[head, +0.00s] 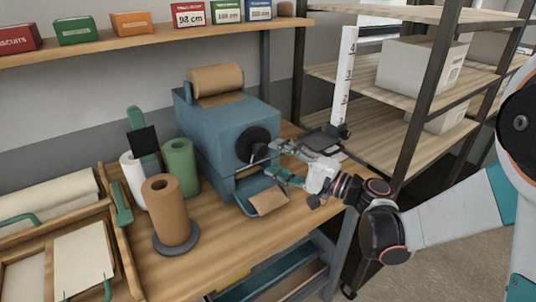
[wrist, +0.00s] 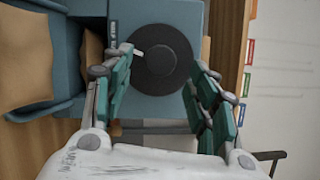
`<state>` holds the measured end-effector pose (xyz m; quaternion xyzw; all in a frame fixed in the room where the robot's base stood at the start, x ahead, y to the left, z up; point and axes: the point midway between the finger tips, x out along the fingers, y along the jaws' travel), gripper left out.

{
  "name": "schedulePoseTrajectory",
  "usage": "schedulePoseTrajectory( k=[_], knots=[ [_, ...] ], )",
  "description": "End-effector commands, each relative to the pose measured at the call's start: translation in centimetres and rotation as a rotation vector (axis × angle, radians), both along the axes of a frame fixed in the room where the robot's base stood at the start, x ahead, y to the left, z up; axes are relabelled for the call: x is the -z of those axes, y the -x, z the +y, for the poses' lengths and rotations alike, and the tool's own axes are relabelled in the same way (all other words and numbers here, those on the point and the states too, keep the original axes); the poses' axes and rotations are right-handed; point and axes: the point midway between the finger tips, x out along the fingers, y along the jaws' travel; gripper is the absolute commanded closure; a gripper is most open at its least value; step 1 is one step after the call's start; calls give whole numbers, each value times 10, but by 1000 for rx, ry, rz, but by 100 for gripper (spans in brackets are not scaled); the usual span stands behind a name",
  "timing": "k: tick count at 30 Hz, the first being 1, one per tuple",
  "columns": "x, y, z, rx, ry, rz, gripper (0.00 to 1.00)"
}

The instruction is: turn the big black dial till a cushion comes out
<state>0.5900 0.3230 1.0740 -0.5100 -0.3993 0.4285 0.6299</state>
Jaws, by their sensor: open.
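The big black dial (head: 254,147) is on the front face of a blue machine (head: 207,132) that stands on the wooden bench. In the wrist view the round dial (wrist: 166,62) lies between my fingers, with a small pale mark at its left edge. My gripper (head: 273,163) is open in front of the dial, one finger on each side; the wrist view shows my gripper (wrist: 160,75) from behind. I cannot tell whether the fingers touch the dial. A brown paper piece (head: 268,201) lies in the blue tray (head: 243,207) below the dial.
A brown paper roll (head: 171,212) stands on the bench left of the machine, beside a green roll (head: 182,165). A shelf rack (head: 418,87) with white boxes stands at right. Small coloured boxes (head: 133,22) line the upper shelf.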

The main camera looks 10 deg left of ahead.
Motion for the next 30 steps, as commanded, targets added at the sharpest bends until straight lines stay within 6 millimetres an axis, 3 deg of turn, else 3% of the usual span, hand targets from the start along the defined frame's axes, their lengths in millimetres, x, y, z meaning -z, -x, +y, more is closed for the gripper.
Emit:
schedulePoseTrajectory(
  k=[6,12,30],
  knots=[
    [3,13,-43,4,1,0,47],
    [5,21,-65,3,0,0,47],
    [4,28,-72,12,63,-7,47]
  ],
)
